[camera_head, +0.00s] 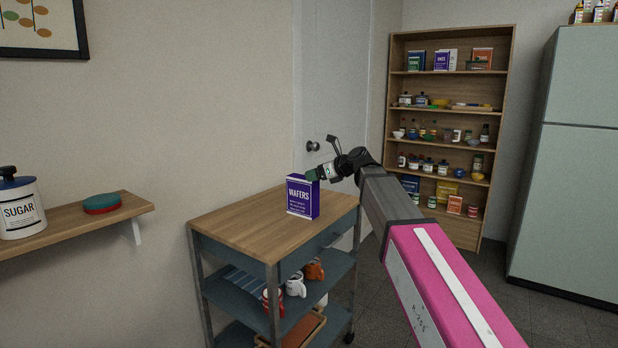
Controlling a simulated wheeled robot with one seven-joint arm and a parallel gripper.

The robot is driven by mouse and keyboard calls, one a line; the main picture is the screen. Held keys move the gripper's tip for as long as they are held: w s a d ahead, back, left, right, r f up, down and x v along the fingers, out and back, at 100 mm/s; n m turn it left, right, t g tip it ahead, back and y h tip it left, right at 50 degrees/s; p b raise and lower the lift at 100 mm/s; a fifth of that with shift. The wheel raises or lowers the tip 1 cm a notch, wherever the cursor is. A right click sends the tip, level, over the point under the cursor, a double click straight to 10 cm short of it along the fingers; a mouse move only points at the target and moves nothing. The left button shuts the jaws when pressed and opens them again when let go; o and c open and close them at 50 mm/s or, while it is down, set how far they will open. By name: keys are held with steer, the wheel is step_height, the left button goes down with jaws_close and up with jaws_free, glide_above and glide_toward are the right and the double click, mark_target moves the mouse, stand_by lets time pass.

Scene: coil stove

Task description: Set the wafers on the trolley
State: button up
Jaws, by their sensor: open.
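A purple box labelled WAFERS (302,198) stands upright on the wooden top of the trolley (235,225), near its right side. My gripper (312,176) is at the upper right edge of the box, with my arm reaching in from the lower right. The gripper is open; the box's top right corner is partly covered by a dark green fingertip. I cannot tell whether the fingertip touches the box.
A shelf with a sugar canister (19,207) and a sponge (102,204) is at left. The trolley's lower shelves hold mugs (296,285). A stocked bookcase (450,132) and a fridge (570,165) stand at right. The trolley top's left part is clear.

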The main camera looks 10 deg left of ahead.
steer(key=v, duration=0.7)
steer(key=s+d+f+n+g+h, duration=0.15)
steer(key=d+f+n, duration=0.35)
steer(key=f, duration=0.5)
steer(key=s+d+f+n+h, duration=0.25)
steer(key=d+f, duration=0.35)
steer(key=f, duration=0.4)
steer(key=s+d+f+n+h, duration=0.1)
steer(key=d+f+n+h, duration=0.2)
steer(key=d+f, duration=0.45)
steer(key=s+d+f+n+g+h, duration=0.2)
steer(key=s+d+f+n, duration=0.4)
steer(key=f, duration=0.4)
steer(key=s+d+f+n+g+h, duration=0.2)
steer(key=s+d+f+n+h, duration=0.1)
steer(key=s+d+f+n, duration=0.3)
step_height(320, 180, down, 4)
steer(key=s+d, duration=0.2)
steer(key=shift+s+d+f+h, duration=0.2)
steer(key=shift+s+h, duration=0.1)
steer(key=shift+s, duration=0.05)
